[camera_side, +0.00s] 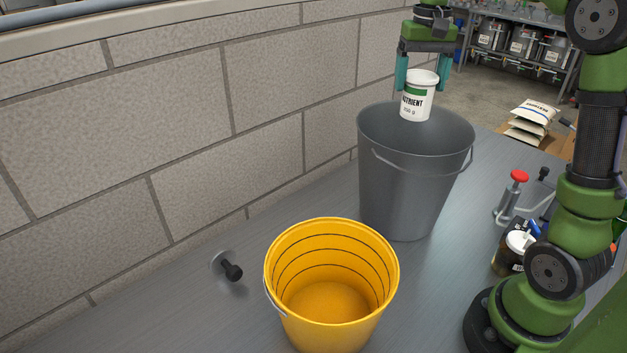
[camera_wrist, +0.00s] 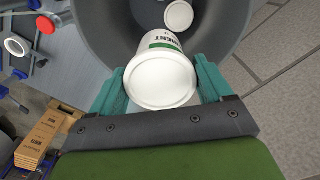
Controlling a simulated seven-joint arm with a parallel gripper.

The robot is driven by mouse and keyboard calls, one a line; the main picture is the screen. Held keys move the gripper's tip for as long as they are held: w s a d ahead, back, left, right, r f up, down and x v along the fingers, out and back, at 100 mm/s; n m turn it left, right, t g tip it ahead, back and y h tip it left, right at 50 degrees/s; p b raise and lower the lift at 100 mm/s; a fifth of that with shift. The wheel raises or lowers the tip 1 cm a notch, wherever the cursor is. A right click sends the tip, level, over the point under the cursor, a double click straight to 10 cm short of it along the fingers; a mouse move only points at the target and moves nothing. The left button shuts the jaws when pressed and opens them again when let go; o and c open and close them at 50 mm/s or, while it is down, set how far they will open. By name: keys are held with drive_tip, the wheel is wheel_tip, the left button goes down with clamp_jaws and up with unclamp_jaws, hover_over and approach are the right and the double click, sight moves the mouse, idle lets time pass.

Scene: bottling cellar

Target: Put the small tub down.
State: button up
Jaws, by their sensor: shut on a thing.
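The small tub (camera_side: 418,97) is white with a white lid and a green-banded NUTRIENT label. My gripper (camera_side: 421,88) is shut on it, one teal finger on each side. The tub is upright in the side view, at the far part of the grey bucket's mouth, its base overlapping the opening in the picture. In the wrist view the tub's lid (camera_wrist: 161,80) faces the camera, between the fingers (camera_wrist: 161,88). The grey bucket (camera_side: 408,195) stands on the bench and shows beyond the tub in the wrist view (camera_wrist: 222,25). A white round thing (camera_wrist: 179,16) lies inside it.
An empty yellow bucket (camera_side: 331,232) stands nearer the camera. A black knob (camera_side: 232,271) sits left of it by the block wall (camera_side: 130,120). A red-topped tool (camera_side: 517,178) and a white-lidded jar (camera_side: 519,242) stand right, near my arm's base.

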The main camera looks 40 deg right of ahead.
sight(421, 117)
drive_tip(key=shift+m, duration=0.5)
drive_tip(key=f, duration=0.3)
drive_tip(key=d+f, duration=0.1)
drive_tip(key=f, duration=0.2)
drive_tip(key=s+f, duration=0.1)
drive_tip(key=f, duration=0.2)
drive_tip(key=shift+d, duration=0.15)
drive_tip(key=shift+w+f, duration=0.1)
drive_tip(key=shift+f, duration=2.2)
drive_tip(key=shift+f, duration=0.55)
drive_tip(key=o, duration=1.2)
